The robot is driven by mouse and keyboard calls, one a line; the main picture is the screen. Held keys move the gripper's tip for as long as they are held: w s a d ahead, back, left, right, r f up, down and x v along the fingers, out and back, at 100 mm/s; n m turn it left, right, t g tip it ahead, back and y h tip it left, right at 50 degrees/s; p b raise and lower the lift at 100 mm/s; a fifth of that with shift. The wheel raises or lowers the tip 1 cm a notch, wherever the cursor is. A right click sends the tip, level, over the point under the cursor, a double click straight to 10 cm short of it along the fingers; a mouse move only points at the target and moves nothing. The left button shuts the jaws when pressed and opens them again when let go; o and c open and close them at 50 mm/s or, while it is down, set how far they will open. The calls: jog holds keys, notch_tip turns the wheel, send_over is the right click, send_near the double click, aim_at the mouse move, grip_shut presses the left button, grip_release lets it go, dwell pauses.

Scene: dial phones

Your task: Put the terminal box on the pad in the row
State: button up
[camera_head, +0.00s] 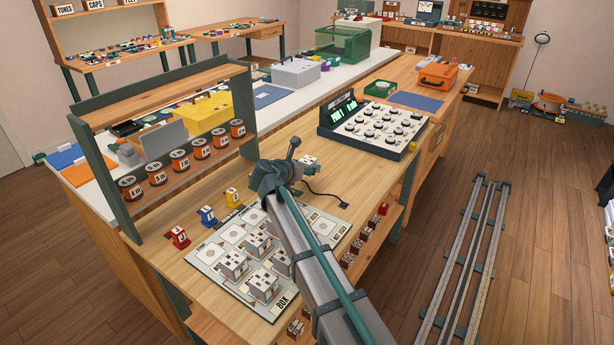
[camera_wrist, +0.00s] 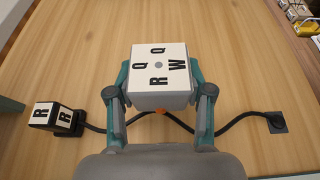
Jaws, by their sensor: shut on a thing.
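My gripper (camera_wrist: 160,92) is shut on a white terminal box (camera_wrist: 160,62) in the wrist view. The box's top carries the black letters Q, Q, R and W around a small grey dot, and a finger presses each side. In the head view the box (camera_head: 311,162) shows beyond my gripper (camera_head: 299,167), over the wooden bench. The grey board (camera_head: 215,267) lies at the front of the bench, to the lower left of my gripper. It bears a row of flat pads (camera_head: 236,233) and several white boxes (camera_head: 233,264). My arm hides part of the board.
A black cable (camera_wrist: 234,121) runs beneath the held box to a small socket (camera_wrist: 277,122); a block marked R (camera_wrist: 55,117) sits at left. Red, blue and yellow blocks (camera_head: 208,216) stand behind the board. A green-framed shelf (camera_head: 170,178) stands left. A dial console (camera_head: 372,129) stands behind.

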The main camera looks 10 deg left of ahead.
aim_at(306, 182)
jog(key=shift+w+a+f, duration=0.2)
jog(key=shift+w+f, duration=0.35)
jog(key=shift+f, duration=0.05)
jog(key=shift+w+f, duration=0.1)
jog(key=shift+f, duration=1.6)
jog(key=shift+f, duration=0.1)
jog(key=o, duration=1.2)
jog(key=shift+s+r, duration=0.2)
jog(key=v, duration=1)
jog(key=shift+s+a+r, duration=0.2)
jog(key=shift+s, duration=0.05)
jog(key=shift+o, duration=0.4)
jog(key=shift+s+a+r, duration=0.2)
jog(key=shift+s, duration=0.2)
